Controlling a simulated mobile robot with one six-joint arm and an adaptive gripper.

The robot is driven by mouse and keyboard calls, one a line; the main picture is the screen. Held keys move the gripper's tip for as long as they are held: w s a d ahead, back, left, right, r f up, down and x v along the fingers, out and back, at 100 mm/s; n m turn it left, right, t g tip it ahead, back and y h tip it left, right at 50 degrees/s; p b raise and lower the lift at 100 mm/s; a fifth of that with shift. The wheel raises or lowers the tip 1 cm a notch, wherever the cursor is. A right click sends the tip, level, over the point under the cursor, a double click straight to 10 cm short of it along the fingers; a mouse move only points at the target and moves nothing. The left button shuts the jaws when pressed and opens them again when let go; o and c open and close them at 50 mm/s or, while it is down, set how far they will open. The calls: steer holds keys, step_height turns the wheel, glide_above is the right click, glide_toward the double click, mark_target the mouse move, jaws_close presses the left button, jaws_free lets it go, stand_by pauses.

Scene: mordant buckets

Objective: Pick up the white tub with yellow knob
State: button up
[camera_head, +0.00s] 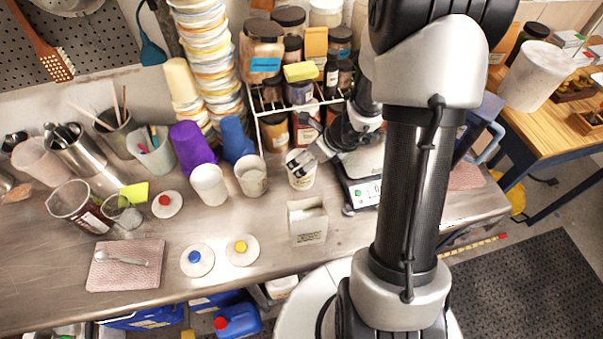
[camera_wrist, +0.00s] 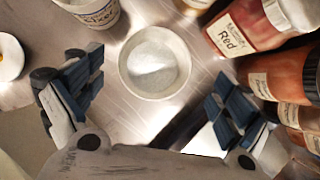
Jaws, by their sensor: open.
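A flat white disc with a yellow knob (camera_head: 242,250) lies on the metal bench in the head view. No upright tub shows a yellow knob. My gripper (camera_head: 297,158) is over an open white tub (camera_head: 301,180), back and right of the disc. In the wrist view my open gripper (camera_wrist: 157,102) has this tub (camera_wrist: 155,64) just beyond and between its fingers, with pale powder inside. I see no contact.
Discs with red (camera_head: 167,204) and blue (camera_head: 196,259) knobs lie to the left. White tubs (camera_head: 209,187) (camera_head: 252,177) stand left of my gripper. A small white box (camera_head: 307,223) stands in front. A jar rack, a scale (camera_head: 361,192) and bottles (camera_wrist: 250,25) crowd behind and right.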

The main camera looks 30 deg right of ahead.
steer(key=x, duration=0.1)
steer(key=b+x, duration=0.1)
steer(key=x, duration=0.1)
steer(key=b+x, duration=0.1)
steer(key=x, duration=0.1)
steer(key=shift+s+a+f, duration=0.2)
steer(key=shift+s+a, duration=0.05)
steer(key=shift+a, duration=0.05)
steer(key=c, duration=1.2)
steer(key=shift+r, duration=0.1)
steer(key=shift+c, duration=0.5)
steer(key=shift+r, duration=0.1)
